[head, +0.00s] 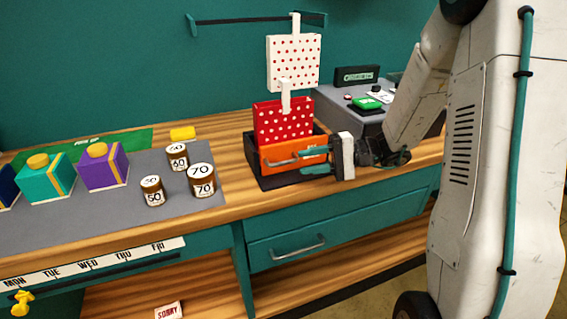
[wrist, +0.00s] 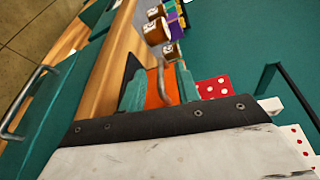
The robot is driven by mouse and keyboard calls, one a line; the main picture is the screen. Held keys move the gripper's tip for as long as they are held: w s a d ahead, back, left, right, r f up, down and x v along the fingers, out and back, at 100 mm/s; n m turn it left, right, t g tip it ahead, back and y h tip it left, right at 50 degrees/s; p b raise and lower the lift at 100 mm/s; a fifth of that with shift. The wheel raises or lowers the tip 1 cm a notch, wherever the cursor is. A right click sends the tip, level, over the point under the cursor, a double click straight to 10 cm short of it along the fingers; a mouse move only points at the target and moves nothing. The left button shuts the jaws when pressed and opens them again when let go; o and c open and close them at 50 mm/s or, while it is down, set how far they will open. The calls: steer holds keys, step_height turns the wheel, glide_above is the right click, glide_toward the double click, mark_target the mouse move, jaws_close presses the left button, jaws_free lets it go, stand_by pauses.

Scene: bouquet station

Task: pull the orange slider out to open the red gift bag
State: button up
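The red gift bag (head: 283,122) with white dots stands upright in a dark holder (head: 262,178) on the wooden counter. The orange slider (head: 277,152) is at the holder's front, below the bag, with a grey bar handle (head: 283,162). My gripper (head: 303,161) is at the slider's right side, with its teal fingers apart and pointing left. In the wrist view, the fingers of my gripper (wrist: 160,88) flank the orange slider (wrist: 154,98), and the handle (wrist: 162,80) shows between them. I cannot tell whether a finger touches it. Part of the slider is hidden by the fingers.
A white dotted card (head: 293,65) hangs above the bag from a rail (head: 250,20). Several jars (head: 201,181) and boxes (head: 102,169) stand on a grey mat to the left. A grey block (head: 333,101) with a green item stands behind right. A drawer handle (head: 299,250) juts out below.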

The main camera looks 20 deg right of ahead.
mark_target(290, 162)
steer(key=shift+w+d+f+m+t, duration=0.4)
steer(key=shift+w+d+f+t, duration=0.2)
steer(key=shift+w+d+t, duration=0.15)
steer(key=shift+w+a+f, duration=0.1)
steer(key=shift+w+a, duration=0.05)
steer(key=shift+a, duration=0.15)
steer(key=x, duration=0.7)
jaws_close()
